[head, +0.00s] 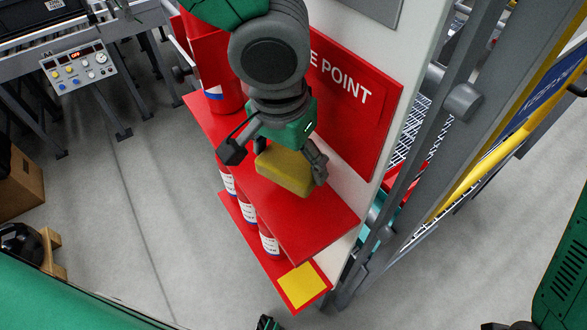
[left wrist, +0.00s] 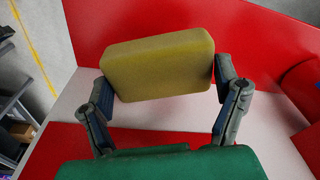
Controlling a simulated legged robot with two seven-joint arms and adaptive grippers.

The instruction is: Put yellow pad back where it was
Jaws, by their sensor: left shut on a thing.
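The yellow pad (head: 284,171) is a thick block with rounded corners. My left gripper (head: 276,160) is shut on it, with one finger at each end. In the left wrist view the pad (left wrist: 158,66) sits between the two fingers (left wrist: 165,100), slightly tilted. In the head view the pad is over the upper red shelf (head: 318,218), in front of the white panel. I cannot tell whether it touches the shelf. A flat yellow square (head: 302,285) with a red border is on the lower red shelf. My right gripper is not clearly seen.
A red sign (head: 352,105) reading "E POINT" is on the panel behind the gripper. Red cylinders (head: 248,212) with labels stand on the lower shelf. A red container (head: 213,75) is at the upper shelf's far end. A grey post and yellow rail (head: 490,160) are at the right.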

